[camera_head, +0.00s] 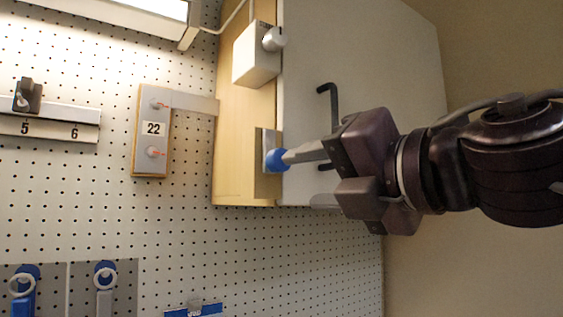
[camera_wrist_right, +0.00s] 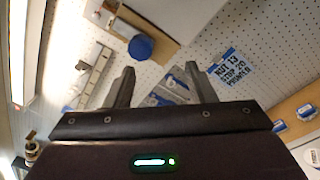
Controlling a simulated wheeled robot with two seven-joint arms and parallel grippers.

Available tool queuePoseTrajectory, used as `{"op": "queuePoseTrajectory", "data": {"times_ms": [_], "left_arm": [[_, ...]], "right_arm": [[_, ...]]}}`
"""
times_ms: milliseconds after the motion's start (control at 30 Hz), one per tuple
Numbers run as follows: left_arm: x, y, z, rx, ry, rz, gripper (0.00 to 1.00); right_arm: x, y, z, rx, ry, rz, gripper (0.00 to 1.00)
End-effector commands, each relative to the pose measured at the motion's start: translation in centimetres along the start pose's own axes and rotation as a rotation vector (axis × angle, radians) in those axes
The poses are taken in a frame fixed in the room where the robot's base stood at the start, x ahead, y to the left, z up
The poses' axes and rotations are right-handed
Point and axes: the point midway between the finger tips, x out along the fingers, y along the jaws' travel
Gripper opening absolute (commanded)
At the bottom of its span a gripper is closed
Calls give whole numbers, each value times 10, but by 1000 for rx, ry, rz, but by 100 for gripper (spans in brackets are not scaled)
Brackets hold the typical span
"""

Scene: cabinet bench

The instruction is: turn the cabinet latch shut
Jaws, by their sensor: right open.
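The cabinet (camera_head: 390,65) hangs on the pegboard, with a pale grey door and a light wood side. The cabinet latch (camera_head: 275,160) has a blue knob beside a metal plate at the lower front edge of the wood side. My right gripper (camera_head: 290,157) comes in from the right, its fingers pointing left at the knob. In the right wrist view the gripper (camera_wrist_right: 159,70) is open, and the blue latch knob (camera_wrist_right: 140,47) shows beyond the fingertips, nearer the left finger. Whether a finger touches the knob I cannot tell. My left gripper is not in view.
A black door handle (camera_head: 331,100) stands out from the door just above my right gripper. A white box with a round knob (camera_head: 256,55) sits higher on the wood side. A panel marked 22 (camera_head: 153,130) is on the pegboard left of the cabinet.

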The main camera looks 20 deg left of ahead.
Motion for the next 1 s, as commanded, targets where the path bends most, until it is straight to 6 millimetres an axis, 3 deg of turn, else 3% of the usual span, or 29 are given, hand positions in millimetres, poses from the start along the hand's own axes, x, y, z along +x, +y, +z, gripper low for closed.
{"op": "queuePoseTrajectory", "data": {"times_ms": [100, 267, 700, 1000], "left_arm": [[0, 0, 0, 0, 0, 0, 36], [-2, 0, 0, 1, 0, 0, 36], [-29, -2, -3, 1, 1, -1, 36], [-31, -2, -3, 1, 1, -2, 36]], "right_arm": [[-14, 19, 9, -62, -8, -19, 50], [-17, 27, 12, -86, -7, -31, 50], [46, 27, 14, -85, -7, -30, 50], [58, 24, 12, -85, -8, -28, 50]]}}
